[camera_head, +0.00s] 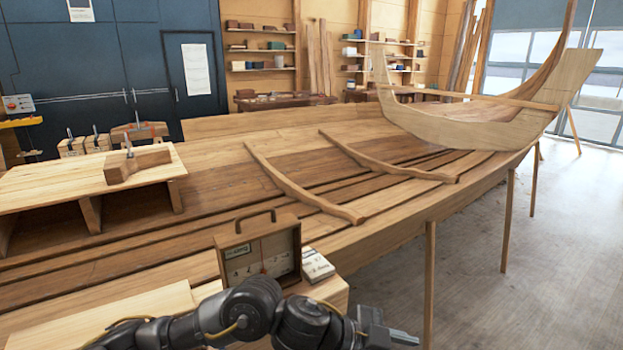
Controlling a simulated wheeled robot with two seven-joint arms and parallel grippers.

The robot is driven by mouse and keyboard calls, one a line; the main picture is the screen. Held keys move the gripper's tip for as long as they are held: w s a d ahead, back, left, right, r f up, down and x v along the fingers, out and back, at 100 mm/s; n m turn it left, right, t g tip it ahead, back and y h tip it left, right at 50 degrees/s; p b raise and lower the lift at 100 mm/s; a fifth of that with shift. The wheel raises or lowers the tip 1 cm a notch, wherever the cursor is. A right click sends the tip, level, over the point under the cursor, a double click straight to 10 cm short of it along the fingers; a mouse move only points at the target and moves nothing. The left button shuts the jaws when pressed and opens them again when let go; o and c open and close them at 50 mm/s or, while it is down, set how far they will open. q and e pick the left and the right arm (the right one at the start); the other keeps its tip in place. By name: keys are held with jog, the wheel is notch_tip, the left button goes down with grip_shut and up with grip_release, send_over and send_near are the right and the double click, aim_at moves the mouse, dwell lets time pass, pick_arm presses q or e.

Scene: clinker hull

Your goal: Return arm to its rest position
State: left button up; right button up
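My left arm comes in along the bottom edge from the left, in front of the wooden box. My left gripper (398,338) is at its end, low in the picture, to the right of the box and over the grey floor. It is partly cut by the bottom edge and its finger gap cannot be made out. I see nothing held in it. My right arm and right gripper are out of view.
A wooden box with a handle (262,252) and a white block (316,265) stand close behind my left arm. The clinker hull (380,222) fills the middle on posts. A bench (60,188) with a wooden tool (138,163) is left.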

pick_arm(q)
jog(key=w+a+f+n+t+y, duration=0.25)
jog(key=a+f+n+t, duration=0.25)
jog(key=a+n, duration=0.3)
jog(key=w+a+f+n+t+y, duration=0.1)
jog(key=a+f+n+t+y, duration=0.2)
jog(key=a+f+n+t, duration=0.45)
jog(key=s+a+f+n+g+y, duration=0.2)
jog(key=s+a+f+g+y, duration=0.4)
jog(key=s+a, duration=0.55)
jog(key=s+a+f+n+g+y, duration=0.2)
jog(key=s+a+f+g, duration=0.2)
jog(key=s+a+f, duration=0.75)
jog(key=f, duration=1.1)
jog(key=s+a+f, duration=0.1)
jog(key=a+f, duration=0.1)
jog(key=f, duration=1.1)
jog(key=s+a+f+g+b, duration=0.1)
jog(key=s+a+f+g, duration=0.1)
jog(key=s+f, duration=1.2)
jog(key=shift+s+a+m, duration=0.3)
jog(key=shift+s+m, duration=0.05)
jog(key=shift+s, duration=0.4)
